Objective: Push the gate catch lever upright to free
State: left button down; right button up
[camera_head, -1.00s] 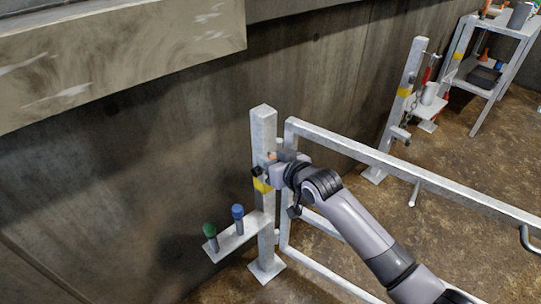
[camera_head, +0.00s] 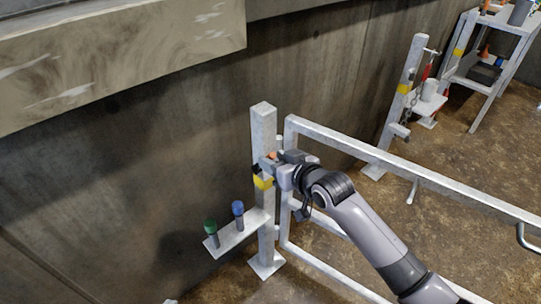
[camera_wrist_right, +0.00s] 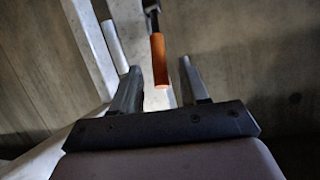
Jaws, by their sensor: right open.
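The catch lever has an orange grip (camera_wrist_right: 159,60) on a dark rod, seen in the right wrist view. In that view the grip stands between the two fingertips of my right gripper (camera_wrist_right: 161,72), which is open, with a gap visible on both sides. In the head view the right gripper (camera_head: 271,163) is at the upper part of the gate post (camera_head: 264,128), by a yellow band. Only a small orange spot of the lever (camera_head: 272,155) shows there; the rest is hidden by the gripper. My left gripper is not in view.
The gate frame (camera_head: 400,175) of pale metal bars runs right from the post. A small shelf (camera_head: 240,232) on the post holds a green-topped and a blue-topped peg. A concrete wall (camera_head: 120,190) stands behind. A second post (camera_head: 397,105) and a rack stand farther back right.

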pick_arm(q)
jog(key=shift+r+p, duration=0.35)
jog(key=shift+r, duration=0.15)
pick_arm(e)
jog(key=shift+v, duration=2.1)
